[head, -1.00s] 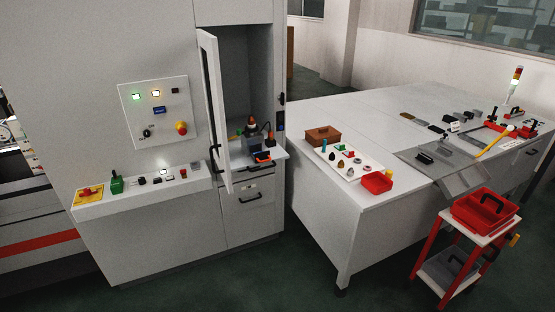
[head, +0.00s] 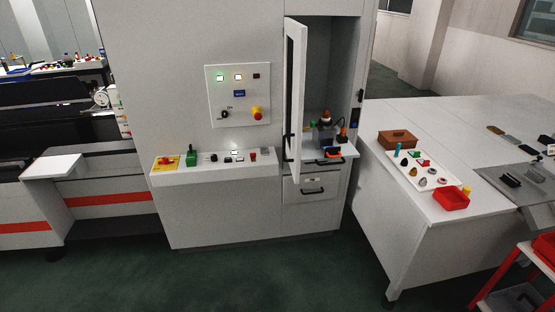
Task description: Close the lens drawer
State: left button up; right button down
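A grey-white cabinet (head: 185,60) stands in the middle of the head view, its narrow door (head: 296,100) swung open. Below the open bay, a drawer-like front (head: 345,156) with a dark handle juts out past the cabinet face. Small devices, one with an orange part, stand at or just behind it. Beneath it is a lower drawer (head: 325,183) with a small label and a dark handle; it looks flush. I cannot read which of them is the lens drawer. The door's lower end partly covers their left side. Neither of my grippers is in view.
A control ledge (head: 210,168) with buttons projects left of the drawers. A white table (head: 400,225) with a red bin (head: 451,198) and a brown box (head: 397,139) stands on the right. A red-framed cart (head: 505,275) is at lower right. The green floor (head: 300,275) before the cabinet is clear.

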aim_at(332, 153)
jog(key=u, duration=0.15)
jog(key=i, duration=1)
